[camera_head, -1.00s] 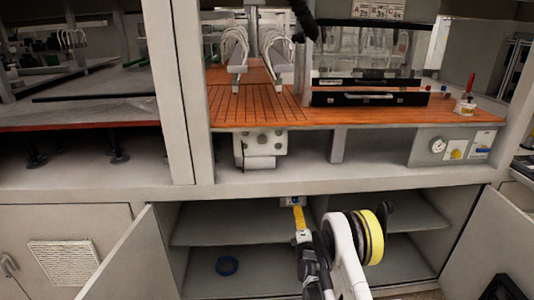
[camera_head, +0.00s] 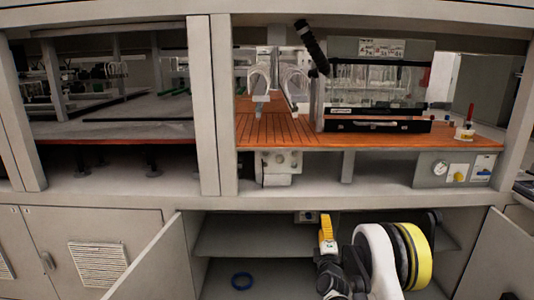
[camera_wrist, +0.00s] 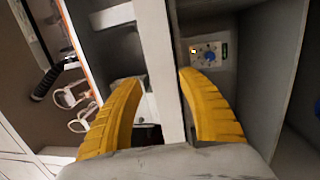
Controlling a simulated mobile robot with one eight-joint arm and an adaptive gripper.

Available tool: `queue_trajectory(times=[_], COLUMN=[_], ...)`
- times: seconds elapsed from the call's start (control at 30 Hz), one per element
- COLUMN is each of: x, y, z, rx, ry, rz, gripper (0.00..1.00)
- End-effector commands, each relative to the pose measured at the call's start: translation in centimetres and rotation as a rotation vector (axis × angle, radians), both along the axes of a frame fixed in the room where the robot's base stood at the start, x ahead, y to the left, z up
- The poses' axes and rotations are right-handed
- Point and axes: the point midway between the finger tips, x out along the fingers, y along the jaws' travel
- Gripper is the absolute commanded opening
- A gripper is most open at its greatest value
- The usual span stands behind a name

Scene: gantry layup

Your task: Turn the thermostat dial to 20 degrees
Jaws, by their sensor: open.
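The thermostat is a small light panel with a blue round dial (camera_wrist: 208,53) and a small lit display, right of centre in the wrist view. The dial's setting is too small to read. In the head view the thermostat panel (camera_head: 306,217) is under the bench's lower beam, at the top of the open cabinet. My gripper (camera_head: 326,231) has yellow fingers and is just right of the panel there. In the wrist view my gripper (camera_wrist: 160,77) is open and empty, its fingers spread. The dial is beyond the right fingertip, with no visible contact.
The open cabinet has a shelf (camera_head: 238,238) and doors swung out at left (camera_head: 155,262) and right (camera_head: 497,255). A grey beam (camera_wrist: 160,70) runs between my fingers in the wrist view. The bench deck (camera_head: 270,130) is above.

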Motion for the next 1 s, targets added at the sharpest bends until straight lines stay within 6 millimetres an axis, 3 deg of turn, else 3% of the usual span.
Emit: queue_trajectory(times=[0.27,0.4,0.5,0.6,0.73,0.87,1.0], x=[-2.2,-5.7,-9.1,-13.1,-19.1,-25.6,-33.0], y=[-3.7,-6.6,-8.4,-9.8,-10.6,-10.1,-7.8], z=[11.8,17.9,20.7,22.3,22.6,21.2,18.5], rx=[0.243,0.425,0.553,0.684,0.849,1.012,1.182], ry=[-0.058,-0.063,-0.043,-0.004,0.078,0.194,0.352], rz=[-0.112,-0.215,-0.293,-0.37,-0.465,-0.543,-0.599], gripper=[0.47,0.47,0.47,0.47,0.47,0.47,0.47])
